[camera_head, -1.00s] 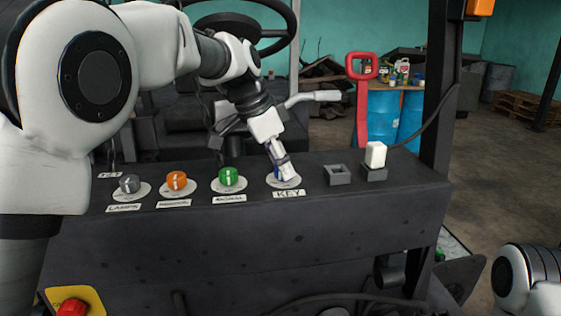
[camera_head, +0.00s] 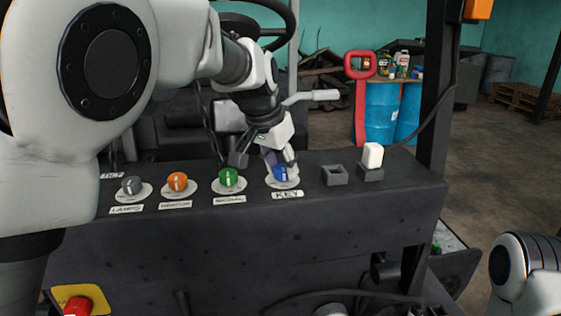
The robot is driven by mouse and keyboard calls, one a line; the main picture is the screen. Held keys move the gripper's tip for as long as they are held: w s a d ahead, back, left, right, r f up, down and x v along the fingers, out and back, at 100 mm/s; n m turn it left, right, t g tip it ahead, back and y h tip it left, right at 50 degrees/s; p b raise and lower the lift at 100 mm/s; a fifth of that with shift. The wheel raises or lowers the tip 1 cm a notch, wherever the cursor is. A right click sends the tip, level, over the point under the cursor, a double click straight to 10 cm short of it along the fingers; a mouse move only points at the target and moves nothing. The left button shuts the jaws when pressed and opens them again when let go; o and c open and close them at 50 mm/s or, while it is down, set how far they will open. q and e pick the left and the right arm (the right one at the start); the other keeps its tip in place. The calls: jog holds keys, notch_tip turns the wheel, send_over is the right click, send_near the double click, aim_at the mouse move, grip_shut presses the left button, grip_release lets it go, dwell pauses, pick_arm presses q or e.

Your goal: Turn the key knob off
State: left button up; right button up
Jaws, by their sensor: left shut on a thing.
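The blue key knob (camera_head: 281,174) sits on a white round plate above the KEY label (camera_head: 288,195) on the dark panel. My left gripper (camera_head: 284,164) comes down from above and behind, with its fingertips at the knob. It is shut on the knob. The fingers hide the back of the knob, and its exact pointer angle is hard to read. My right arm shows only partly at the lower right; its gripper is out of the frame.
Green (camera_head: 229,178), orange (camera_head: 177,182) and grey (camera_head: 132,185) knobs stand left of the key knob. An empty square socket (camera_head: 335,175) and a white switch (camera_head: 372,156) are to its right. A red emergency button (camera_head: 77,306) is below left. A steering wheel and lever are behind.

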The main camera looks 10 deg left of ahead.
pick_arm(q)
jog(key=shift+f, duration=0.1)
jog(key=o, duration=0.9)
jog(key=shift+o, duration=1.2)
jog(key=v, duration=1.2)
jog(key=shift+w, duration=0.15)
